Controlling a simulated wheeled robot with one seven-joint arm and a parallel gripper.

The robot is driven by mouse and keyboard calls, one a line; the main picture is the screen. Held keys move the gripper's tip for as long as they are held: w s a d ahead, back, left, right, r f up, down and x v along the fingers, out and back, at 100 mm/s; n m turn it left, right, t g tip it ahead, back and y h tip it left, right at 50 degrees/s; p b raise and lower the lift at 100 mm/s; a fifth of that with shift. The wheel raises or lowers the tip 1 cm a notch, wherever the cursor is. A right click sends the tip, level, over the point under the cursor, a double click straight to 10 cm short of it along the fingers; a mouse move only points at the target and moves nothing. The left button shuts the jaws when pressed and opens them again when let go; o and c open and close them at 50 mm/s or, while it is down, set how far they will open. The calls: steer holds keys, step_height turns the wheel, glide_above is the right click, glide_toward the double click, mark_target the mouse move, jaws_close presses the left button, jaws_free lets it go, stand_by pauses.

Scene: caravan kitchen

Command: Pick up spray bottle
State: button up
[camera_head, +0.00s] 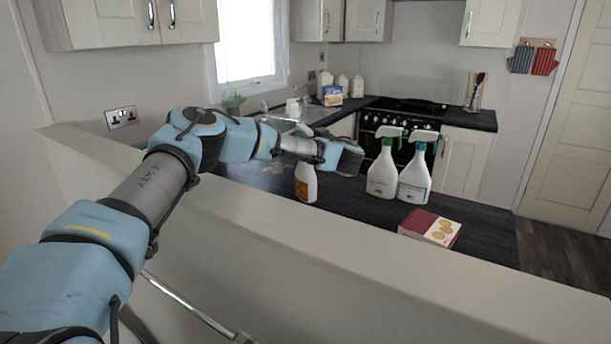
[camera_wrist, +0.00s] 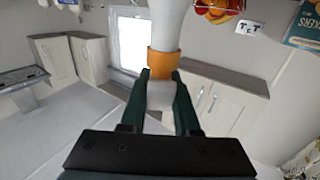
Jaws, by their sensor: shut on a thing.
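A white spray bottle with an orange label (camera_head: 305,182) shows below my wrist in the head view, its upper part hidden by my arm. I cannot tell whether its base touches the dark worktop. In the wrist view, my gripper (camera_wrist: 161,76) has its two dark green fingers closed around a white thing with an orange band (camera_wrist: 163,63), which looks like this bottle. Two more white spray bottles with green parts stand upright to the right: the nearer-left one (camera_head: 382,178) and the right one (camera_head: 415,180). In the head view my fingertips are hidden.
A red and cream box (camera_head: 430,229) lies on the dark worktop (camera_head: 490,232) at the front right. A pale ledge (camera_head: 330,260) runs along the near side, below my arm. A black cooker (camera_head: 402,120) stands behind the bottles. The sink (camera_head: 285,124) is behind my arm.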

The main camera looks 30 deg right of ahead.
jaws_close()
stand_by(0.7)
steer(key=shift+r, duration=0.1)
